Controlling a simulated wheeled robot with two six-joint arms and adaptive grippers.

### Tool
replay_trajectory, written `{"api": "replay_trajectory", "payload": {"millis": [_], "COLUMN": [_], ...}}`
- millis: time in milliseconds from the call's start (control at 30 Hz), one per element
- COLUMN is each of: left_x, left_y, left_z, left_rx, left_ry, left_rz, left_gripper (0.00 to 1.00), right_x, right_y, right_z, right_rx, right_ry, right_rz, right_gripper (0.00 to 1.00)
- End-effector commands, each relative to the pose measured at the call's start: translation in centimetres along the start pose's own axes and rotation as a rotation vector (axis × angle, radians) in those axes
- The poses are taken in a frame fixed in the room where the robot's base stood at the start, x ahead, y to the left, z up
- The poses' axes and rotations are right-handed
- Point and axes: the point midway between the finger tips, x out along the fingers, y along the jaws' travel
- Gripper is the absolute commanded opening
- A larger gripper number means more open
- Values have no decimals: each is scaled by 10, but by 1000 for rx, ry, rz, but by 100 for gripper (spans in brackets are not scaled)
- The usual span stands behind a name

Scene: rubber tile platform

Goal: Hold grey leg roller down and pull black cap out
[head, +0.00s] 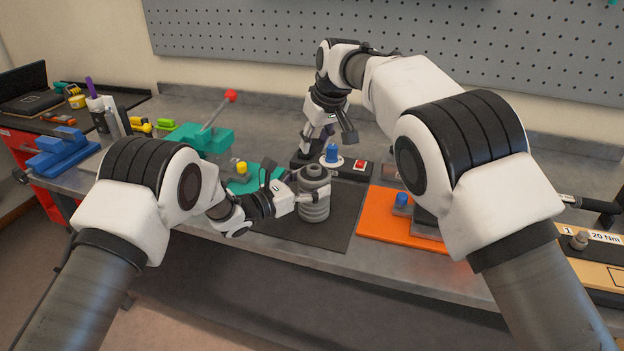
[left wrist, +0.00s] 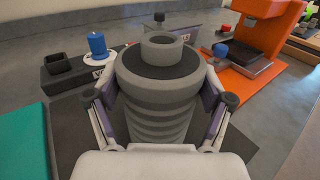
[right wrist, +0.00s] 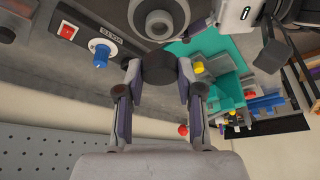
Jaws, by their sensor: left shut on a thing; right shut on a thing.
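The grey leg roller (head: 314,207) stands upright on a black mat (head: 347,212). In the left wrist view, its ribbed body (left wrist: 158,112) is clasped between the two fingers of my left gripper (left wrist: 160,98). The hollow ring on its top is bare. My right gripper (head: 328,142) is shut and sits above and behind the roller. In the right wrist view, its fingertips (right wrist: 160,78) grip the round black cap (right wrist: 159,66). The cap is apart from the roller top (right wrist: 159,22). The fingers mostly hide the cap in the head view.
A black panel (head: 346,176) with a blue knob (head: 332,153) and red switch lies behind the roller. A teal fixture (head: 205,138) with a red-balled lever stands left. An orange board (head: 390,228) with a device lies right.

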Motion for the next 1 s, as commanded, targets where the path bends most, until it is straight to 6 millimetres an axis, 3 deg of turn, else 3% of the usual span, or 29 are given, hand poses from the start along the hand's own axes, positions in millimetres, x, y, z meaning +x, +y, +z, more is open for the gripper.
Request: {"api": "replay_trajectory", "payload": {"millis": [100,133,200,533,633,1000], "left_x": [0,0,0,-1,-9,-96], "left_y": [0,0,0,0,1,1], "left_z": [0,0,0,0,0,0], "left_rx": [0,0,0,0,0,-4], "left_ry": [0,0,0,0,0,-1], "left_rz": [0,0,0,0,1,3], "left_gripper": [36,84,100,100,100,100], "right_x": [0,0,0,0,0,0], "right_y": [0,0,0,0,0,0], "right_z": [0,0,0,0,0,0], "right_rx": [0,0,0,0,0,0], "right_ry": [0,0,0,0,0,0], "right_rz": [0,0,0,0,0,0], "right_gripper": [0,0,0,0,0,0]}}
